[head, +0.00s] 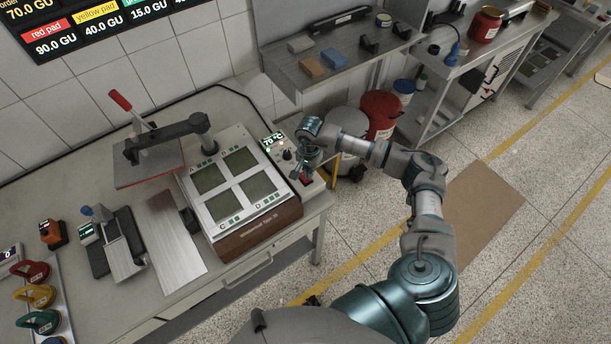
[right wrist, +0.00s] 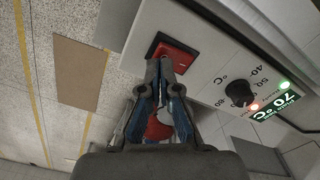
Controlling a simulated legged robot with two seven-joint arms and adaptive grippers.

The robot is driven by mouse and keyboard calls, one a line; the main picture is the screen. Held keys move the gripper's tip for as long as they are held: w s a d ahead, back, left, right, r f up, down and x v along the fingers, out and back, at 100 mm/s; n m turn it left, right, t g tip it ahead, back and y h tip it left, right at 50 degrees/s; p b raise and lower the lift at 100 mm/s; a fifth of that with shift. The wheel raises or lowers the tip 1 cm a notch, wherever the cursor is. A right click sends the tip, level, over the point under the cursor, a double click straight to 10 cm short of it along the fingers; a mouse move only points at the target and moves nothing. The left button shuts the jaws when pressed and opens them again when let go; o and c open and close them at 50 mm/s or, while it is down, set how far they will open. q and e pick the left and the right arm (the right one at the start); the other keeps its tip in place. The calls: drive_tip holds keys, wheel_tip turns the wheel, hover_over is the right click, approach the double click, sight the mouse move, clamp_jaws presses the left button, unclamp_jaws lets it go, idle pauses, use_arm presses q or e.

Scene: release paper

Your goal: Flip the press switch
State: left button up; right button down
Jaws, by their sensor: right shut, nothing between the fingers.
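The press (head: 240,180) stands on the table with its handle arm swung out to the left. Its control panel is on the right side, with a lit 70 °C display (head: 272,141), also seen in the right wrist view (right wrist: 276,106). The red switch (right wrist: 174,52) sits on the panel in the right wrist view; in the head view the red switch (head: 306,180) shows just below my gripper. My right gripper (right wrist: 166,64) is shut and empty, its fingertips at the lower edge of the switch; I cannot tell whether they touch. My left gripper is not in view.
A black dial (right wrist: 238,92) and two small lights are beside the switch. A steel plate (head: 172,243), a small scale-like device (head: 112,241) and colored ring-shaped pieces (head: 38,296) are on the left of the table. A shelf (head: 335,62) and red bucket (head: 381,112) stand behind.

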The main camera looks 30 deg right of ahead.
drive_tip(key=shift+d+f, duration=0.1)
drive_tip(key=shift+f, duration=0.1)
drive_tip(key=shift+a, duration=0.6)
drive_tip(key=shift+a+f+b, duration=0.15)
drive_tip(key=shift+a+b, duration=0.05)
drive_tip(key=shift+b, duration=0.25)
drive_tip(key=shift+d+f, duration=0.3)
drive_tip(key=shift+d, duration=0.3)
drive_tip(key=shift+a+r, duration=0.2)
drive_tip(key=shift+r, duration=0.25)
wheel_tip(320, 180, up, 2)
drive_tip(key=shift+w+a+r+p, duration=0.1)
drive_tip(key=shift+r+p, duration=0.05)
drive_tip(key=shift+p, duration=0.55)
drive_tip(key=shift+d+r+p, duration=0.2)
drive_tip(key=shift+r+p, duration=0.75)
drive_tip(key=shift+r, duration=0.95)
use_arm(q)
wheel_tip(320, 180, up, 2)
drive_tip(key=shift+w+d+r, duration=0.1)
use_arm(e)
drive_tip(key=shift+a, duration=0.1)
